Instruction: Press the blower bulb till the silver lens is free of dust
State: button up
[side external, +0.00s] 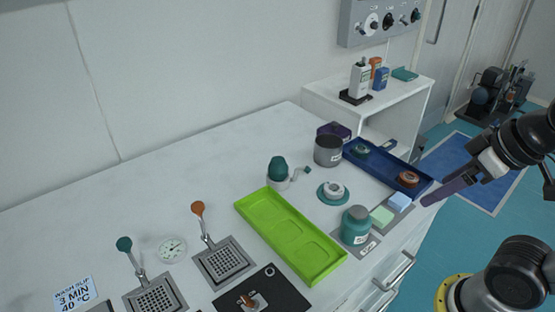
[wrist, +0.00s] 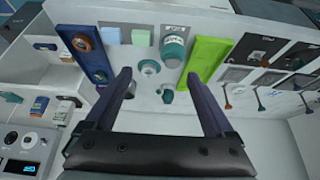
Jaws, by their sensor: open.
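The teal blower bulb (side external: 278,166) stands upright in a pale holder, with a small nozzle piece to its right; in the wrist view it shows small (wrist: 168,97) beside the green tray. The silver lens (side external: 334,188) seems to be the pale round piece on a teal round base, right of the bulb; it also shows in the wrist view (wrist: 149,67). Dust on it is too small to tell. My gripper (side external: 428,200) is at the right, beyond the blue tray and apart from both. In the wrist view its dark fingers (wrist: 158,76) are spread and empty.
A blue tray (side external: 428,189) holds an orange-rimmed and a teal round piece. A grey cup (side external: 328,151), teal bottle (side external: 355,226) and green tray (side external: 250,207) surround the lens. Levered mesh plates (side external: 224,262) are at the front. The back left of the table is clear.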

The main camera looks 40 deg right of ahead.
grip_shut()
dwell(1.4)
